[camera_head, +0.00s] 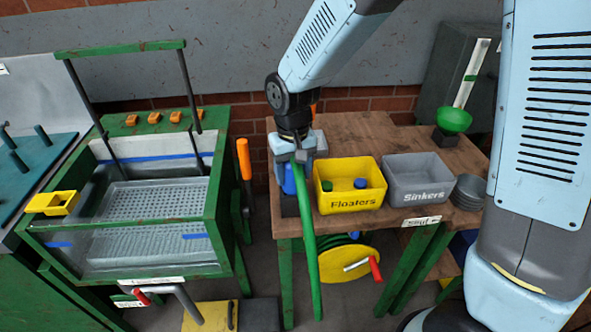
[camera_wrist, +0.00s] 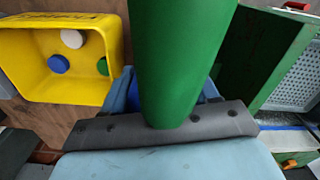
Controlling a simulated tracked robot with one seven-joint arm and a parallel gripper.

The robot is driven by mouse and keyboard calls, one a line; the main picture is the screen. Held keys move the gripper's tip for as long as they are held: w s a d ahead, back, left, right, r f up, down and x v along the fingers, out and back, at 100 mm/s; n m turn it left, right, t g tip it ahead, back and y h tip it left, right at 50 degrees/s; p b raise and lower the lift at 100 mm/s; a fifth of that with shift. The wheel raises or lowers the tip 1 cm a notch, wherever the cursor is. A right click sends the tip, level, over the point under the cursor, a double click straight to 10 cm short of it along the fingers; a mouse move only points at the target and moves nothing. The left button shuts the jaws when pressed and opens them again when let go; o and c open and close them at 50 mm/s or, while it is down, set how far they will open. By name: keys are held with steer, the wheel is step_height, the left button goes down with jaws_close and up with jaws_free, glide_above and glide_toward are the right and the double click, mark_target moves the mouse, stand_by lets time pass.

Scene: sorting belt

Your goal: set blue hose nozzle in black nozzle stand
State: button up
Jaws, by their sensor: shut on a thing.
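The blue hose nozzle (camera_head: 290,179) points down below my gripper (camera_head: 297,156), at the left end of the wooden table. My gripper is shut on it. The green hose (camera_head: 308,235) runs from the gripper down past the table's front edge. The black nozzle stand (camera_head: 289,206) is directly below the nozzle at the table's front left corner. I cannot tell whether the nozzle's lower end is inside the stand or just above it. In the wrist view the hose (camera_wrist: 180,60) covers the middle and hides most of the nozzle and the stand.
The yellow Floaters bin (camera_head: 349,201) stands close to the right of the gripper, with the grey Sinkers bin (camera_head: 420,181) beyond it. A green-framed wash tank (camera_head: 140,215) is at left. A hose reel (camera_head: 345,262) sits under the table.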

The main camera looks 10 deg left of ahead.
steer(key=shift+f, duration=0.15)
steer(key=o, duration=1.1)
steer(key=shift+c, duration=0.2)
step_height(320, 180, up, 14)
steer(key=shift+f, duration=0.15)
steer(key=s+d+r+m+t, duration=0.2)
steer(key=d+r, duration=0.2)
steer(key=d, duration=0.8)
steer(key=s+d+r+m+t, duration=0.2)
steer(key=d+r, duration=0.3)
steer(key=d, duration=0.7)
steer(key=s+d+m+t, duration=0.1)
steer(key=s+d, duration=0.5)
steer(key=d, duration=0.1)
steer(key=shift+s+m+t, duration=0.3)
